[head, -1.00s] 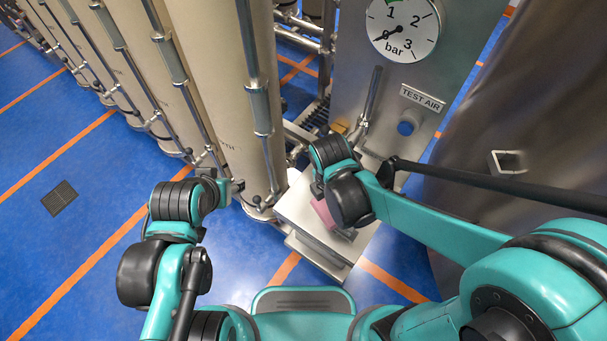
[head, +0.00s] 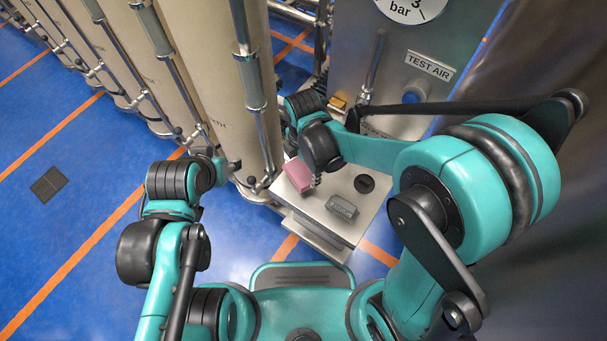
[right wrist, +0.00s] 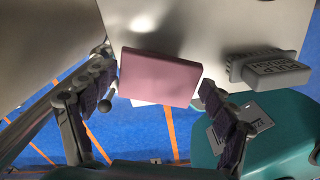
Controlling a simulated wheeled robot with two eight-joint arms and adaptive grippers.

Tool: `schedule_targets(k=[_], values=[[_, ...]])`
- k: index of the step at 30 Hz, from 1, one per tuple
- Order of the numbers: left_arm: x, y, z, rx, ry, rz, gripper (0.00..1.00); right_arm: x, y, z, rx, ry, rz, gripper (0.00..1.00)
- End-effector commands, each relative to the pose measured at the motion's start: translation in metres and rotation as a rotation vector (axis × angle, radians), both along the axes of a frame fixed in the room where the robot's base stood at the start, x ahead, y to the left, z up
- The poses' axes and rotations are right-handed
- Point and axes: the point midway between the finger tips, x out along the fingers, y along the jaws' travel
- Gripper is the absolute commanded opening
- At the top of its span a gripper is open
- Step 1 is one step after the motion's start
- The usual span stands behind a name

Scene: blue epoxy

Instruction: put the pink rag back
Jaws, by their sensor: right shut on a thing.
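The pink rag (head: 297,175) is a folded, block-like pad at the left edge of a small steel table top (head: 318,222). In the right wrist view the rag (right wrist: 160,78) lies between the two fingers of my right gripper (right wrist: 155,93), which is shut on it. Blue floor shows below the rag there; whether it touches the table top is unclear. In the head view the wrist hides most of my right gripper (head: 314,180). My left gripper (head: 228,168) is small and partly hidden beside the pale column, and its jaws cannot be made out.
A grey lettered block (head: 341,207) and a black round piece (head: 364,184) sit on the table top, right of the rag. A pale column (head: 235,125) stands close on the left. A steel panel with a TEST AIR label (head: 430,66) rises behind.

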Motion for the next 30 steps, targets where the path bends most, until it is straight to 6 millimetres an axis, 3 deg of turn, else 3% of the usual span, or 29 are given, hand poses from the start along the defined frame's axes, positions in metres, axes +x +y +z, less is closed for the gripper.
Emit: schedule_targets(k=[9, 18, 19, 20, 30], values=[[0.0, 0.0, -0.022, 0.0, 0.0, 0.0, 0.46, 0.001, 0.0, -0.041, 0.0, 0.0, 0.0, 0.62], [0.0, 0.0, -0.021, 0.0, 0.0, 0.0, 0.46, 0.0, 0.0, -0.041, 0.0, 0.0, 0.0, 0.58], [0.0, 0.0, -0.021, 0.0, 0.0, 0.0, 0.46, 0.0, 0.0, -0.041, 0.0, 0.0, 0.0, 0.9], [0.0, 0.0, -0.021, 0.0, 0.0, 0.0, 0.46, 0.0, 0.0, -0.04, 0.0, 0.0, 0.0, 0.98], [0.0, 0.0, -0.02, 0.0, 0.0, 0.0, 0.46, 0.0, 0.0, -0.04, 0.0, 0.0, 0.0, 1.0]])
